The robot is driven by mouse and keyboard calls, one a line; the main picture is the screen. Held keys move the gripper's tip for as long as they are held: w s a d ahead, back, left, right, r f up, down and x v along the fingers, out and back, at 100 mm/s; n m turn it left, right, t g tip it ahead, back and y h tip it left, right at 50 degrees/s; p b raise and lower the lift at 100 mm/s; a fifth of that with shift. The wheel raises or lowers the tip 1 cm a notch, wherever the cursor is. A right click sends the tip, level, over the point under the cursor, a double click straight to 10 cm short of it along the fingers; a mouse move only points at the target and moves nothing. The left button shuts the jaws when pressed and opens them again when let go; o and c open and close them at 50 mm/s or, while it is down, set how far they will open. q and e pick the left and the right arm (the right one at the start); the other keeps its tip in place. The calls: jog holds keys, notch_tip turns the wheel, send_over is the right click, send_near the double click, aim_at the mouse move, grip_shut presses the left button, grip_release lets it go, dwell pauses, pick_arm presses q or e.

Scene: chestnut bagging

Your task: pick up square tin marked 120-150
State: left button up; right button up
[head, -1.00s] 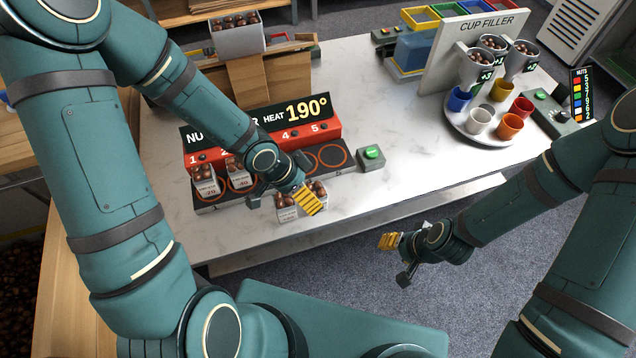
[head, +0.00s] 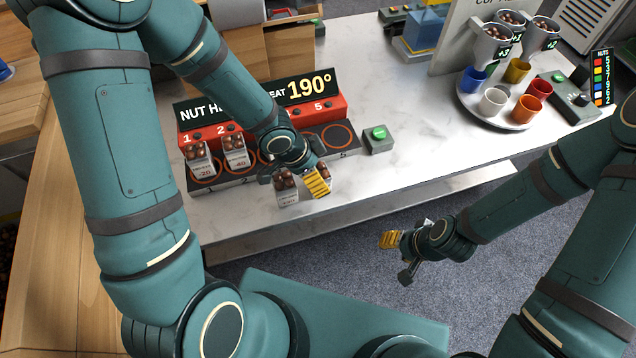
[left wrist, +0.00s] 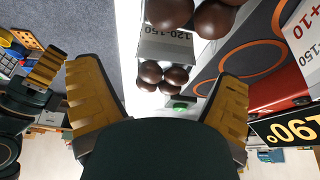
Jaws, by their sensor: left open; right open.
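Two small square tins of brown chestnuts stand on the counter in front of the heater. In the left wrist view the upper tin (left wrist: 165,47) shows the mark 120-150; it appears to be the left one of the pair in the head view (head: 288,196). The other tin (left wrist: 147,86) is partly hidden by my left gripper in the head view, and its mark is not fully legible. My left gripper (head: 317,183) is open above the pair, its yellow fingers spread and empty. My right gripper (head: 391,240) is open and empty over the floor, away from the counter.
The nut heater (head: 262,108) with ring plates lies behind the tins and holds two more filled tins (head: 200,165) on its left. A green button box (head: 378,139) stands to the right. The cup tray (head: 468,112) is farther right. The counter's middle is clear.

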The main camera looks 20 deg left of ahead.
pick_arm(q)
jog(key=b+x, duration=0.3)
jog(key=x, duration=0.2)
jog(key=shift+w, duration=0.1)
jog(key=shift+a, duration=0.1)
jog(key=c, duration=1.3)
